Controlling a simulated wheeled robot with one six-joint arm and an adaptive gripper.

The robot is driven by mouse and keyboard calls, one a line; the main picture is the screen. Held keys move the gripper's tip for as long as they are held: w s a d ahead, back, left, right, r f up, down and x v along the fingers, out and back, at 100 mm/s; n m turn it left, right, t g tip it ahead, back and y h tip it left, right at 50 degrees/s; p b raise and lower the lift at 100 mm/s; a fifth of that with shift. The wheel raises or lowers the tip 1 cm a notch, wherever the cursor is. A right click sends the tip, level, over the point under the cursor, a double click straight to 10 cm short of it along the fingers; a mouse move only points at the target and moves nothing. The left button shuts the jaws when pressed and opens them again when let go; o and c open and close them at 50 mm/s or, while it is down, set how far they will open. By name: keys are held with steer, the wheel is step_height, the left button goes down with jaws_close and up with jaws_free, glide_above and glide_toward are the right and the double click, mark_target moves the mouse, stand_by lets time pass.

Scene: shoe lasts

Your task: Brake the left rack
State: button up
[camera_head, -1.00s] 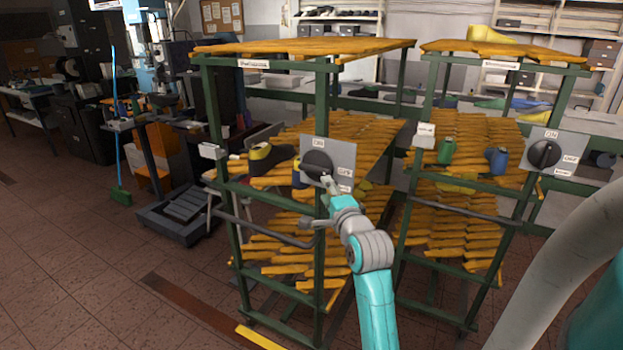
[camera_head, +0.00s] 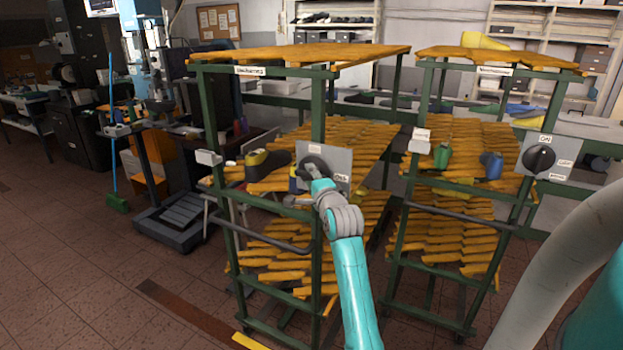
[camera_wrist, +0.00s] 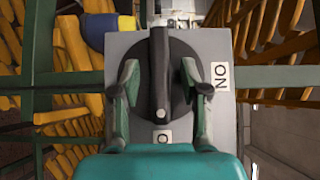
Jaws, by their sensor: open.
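The left rack (camera_head: 319,115) is a green frame with yellow slatted shelves. A grey panel with a dark rotary knob (camera_head: 313,166) is on its front right post. In the wrist view, the knob (camera_wrist: 160,50) has a raised bar with a pale dot at its lower end, beside a partly hidden label starting with "O". An "ON" label is to the right. My gripper (camera_head: 316,184) is at the panel. In the wrist view, my gripper (camera_wrist: 160,78) is open, one finger each side of the bar, with gaps visible. Contact with the knob's face cannot be told.
The right rack (camera_head: 412,170) stands beside it with a similar knob panel (camera_head: 545,157). A dark shoe (camera_head: 262,163) sits on the left rack's shelf. A grey bar handle (camera_head: 258,234) crosses the left rack's front. Open tiled floor (camera_head: 90,270) lies to the left.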

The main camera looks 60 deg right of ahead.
jaws_close()
steer(key=shift+n, duration=0.3)
steer(key=n+g+y, duration=0.1)
steer(key=n+g, duration=0.1)
steer(key=g, duration=0.1)
steer(key=n+g+y, duration=0.1)
steer(key=n+g, duration=0.1)
steer(key=g, duration=0.1)
steer(key=n+g+y, duration=0.1)
steer(key=n+g, duration=0.1)
steer(key=g, duration=0.1)
steer(key=shift+w+r+n, duration=0.3)
steer(key=shift+w+r, duration=0.05)
steer(key=shift+r, duration=0.05)
steer(key=shift+w+n+g, duration=0.1)
steer(key=shift+n+g, duration=0.8)
steer(key=shift+g, duration=1)
